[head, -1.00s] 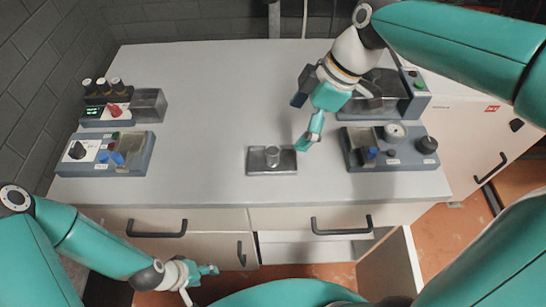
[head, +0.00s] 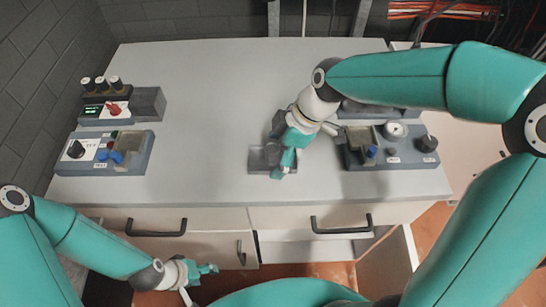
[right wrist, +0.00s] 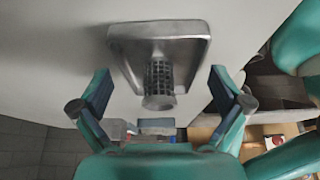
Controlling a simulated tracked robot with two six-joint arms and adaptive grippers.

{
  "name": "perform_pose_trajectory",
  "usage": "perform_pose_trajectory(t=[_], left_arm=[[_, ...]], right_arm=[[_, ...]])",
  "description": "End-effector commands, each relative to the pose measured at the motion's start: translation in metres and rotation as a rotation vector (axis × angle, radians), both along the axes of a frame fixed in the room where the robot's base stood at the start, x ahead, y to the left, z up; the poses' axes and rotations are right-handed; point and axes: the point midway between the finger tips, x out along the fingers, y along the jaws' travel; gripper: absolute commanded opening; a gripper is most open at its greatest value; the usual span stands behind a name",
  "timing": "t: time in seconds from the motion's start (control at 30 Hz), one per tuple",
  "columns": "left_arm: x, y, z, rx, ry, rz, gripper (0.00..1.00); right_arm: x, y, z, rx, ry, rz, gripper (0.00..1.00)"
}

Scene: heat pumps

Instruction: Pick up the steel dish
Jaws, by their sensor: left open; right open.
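The steel dish (head: 258,160) lies near the front middle of the bench, partly hidden in the head view by my right gripper (head: 284,163). In the right wrist view it shows as a shiny rectangular dish (right wrist: 185,45) with a dark-patterned cylindrical knob in its middle. My right gripper (right wrist: 160,95) is open there, with one finger on each side of the knob and apart from it. My left gripper (head: 207,272) is open and empty, low in front of the drawers, far from the dish.
Grey control boxes with knobs stand at the left (head: 105,153) and right (head: 400,147) of the grey bench top (head: 205,120).

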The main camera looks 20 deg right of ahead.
Motion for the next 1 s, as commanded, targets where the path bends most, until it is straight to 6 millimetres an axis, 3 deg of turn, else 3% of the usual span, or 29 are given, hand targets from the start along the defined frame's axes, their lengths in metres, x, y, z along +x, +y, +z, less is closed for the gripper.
perform_pose_trajectory(t=[0.13,0.53,1.0], left_arm=[[0.000,0.000,0.000,0.000,0.000,0.000,0.56],[0.000,0.000,0.000,0.000,0.000,0.000,0.56],[0.000,0.000,0.001,0.000,0.000,0.000,0.56]], right_arm=[[0.000,0.000,0.000,0.000,0.000,0.000,1.00],[0.000,0.000,0.001,0.000,0.000,0.000,0.34],[0.001,0.000,0.013,0.001,-0.005,0.000,0.34]])
